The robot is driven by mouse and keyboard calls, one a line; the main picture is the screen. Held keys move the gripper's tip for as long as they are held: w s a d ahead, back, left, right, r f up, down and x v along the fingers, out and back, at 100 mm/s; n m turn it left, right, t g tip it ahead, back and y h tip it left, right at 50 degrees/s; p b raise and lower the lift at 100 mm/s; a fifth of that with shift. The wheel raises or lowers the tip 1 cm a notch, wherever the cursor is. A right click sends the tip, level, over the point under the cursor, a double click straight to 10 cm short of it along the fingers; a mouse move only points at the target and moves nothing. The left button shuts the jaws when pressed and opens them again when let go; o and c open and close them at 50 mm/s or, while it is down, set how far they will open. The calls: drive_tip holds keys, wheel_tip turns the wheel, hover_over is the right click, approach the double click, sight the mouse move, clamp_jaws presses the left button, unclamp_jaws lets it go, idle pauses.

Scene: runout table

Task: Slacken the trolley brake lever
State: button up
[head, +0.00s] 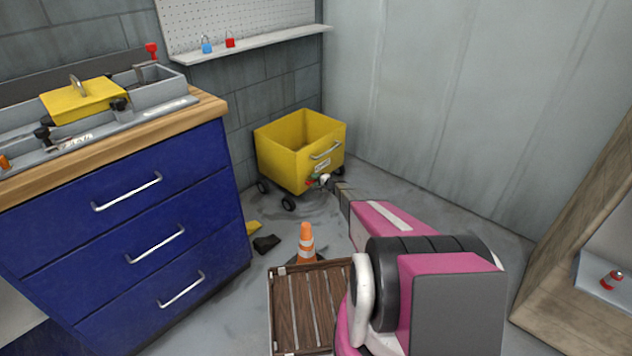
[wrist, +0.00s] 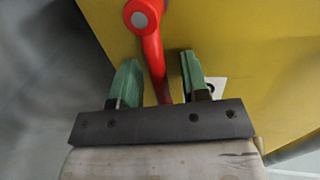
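The yellow trolley (head: 280,159) stands on its black wheels in the far corner. Its red brake lever (wrist: 152,50) has a round grey-centred hub at the top of the wrist view and runs down between my fingers. My gripper (wrist: 160,58) has two green fingers, one on each side of the lever. They are apart, with a narrow gap visible on each side, so the gripper is open around the lever. In the head view my gripper (head: 320,180) is at the trolley's near lower side and mostly hides the lever.
A blue drawer cabinet (head: 135,235) stands at left. An orange cone (head: 306,240), a wooden slatted crate (head: 305,310) and a dark scrap (head: 266,244) are on the floor below my arm. A wooden shelf unit (head: 575,215) stands at right. Floor between trolley and shelf unit is clear.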

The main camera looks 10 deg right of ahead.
drive_tip(key=v, duration=1.1)
drive_tip(key=shift+w, duration=0.1)
drive_tip(key=s+a+r+n+g, duration=0.35)
drive_tip(key=s+a+r, duration=0.25)
drive_tip(key=s+r, duration=0.4)
drive_tip(key=s+a+r+n+g, duration=0.3)
drive_tip(key=s+a+r+g, duration=0.35)
drive_tip(key=s, duration=0.55)
drive_tip(key=s+r+n+h, duration=0.1)
drive_tip(key=s+r+h, duration=0.2)
drive_tip(key=s+r, duration=0.3)
drive_tip(key=s+d+r+n+g+h, duration=0.1)
drive_tip(key=s+r+h, duration=0.3)
drive_tip(key=s, duration=0.9)
drive_tip(key=s+d+r+n+g+h, duration=0.1)
drive_tip(key=s+r+h, duration=0.2)
drive_tip(key=s+r, duration=0.5)
drive_tip(key=shift+s+r, duration=0.4)
drive_tip(key=shift+s, duration=0.55)
drive_tip(key=shift+n, duration=0.25)
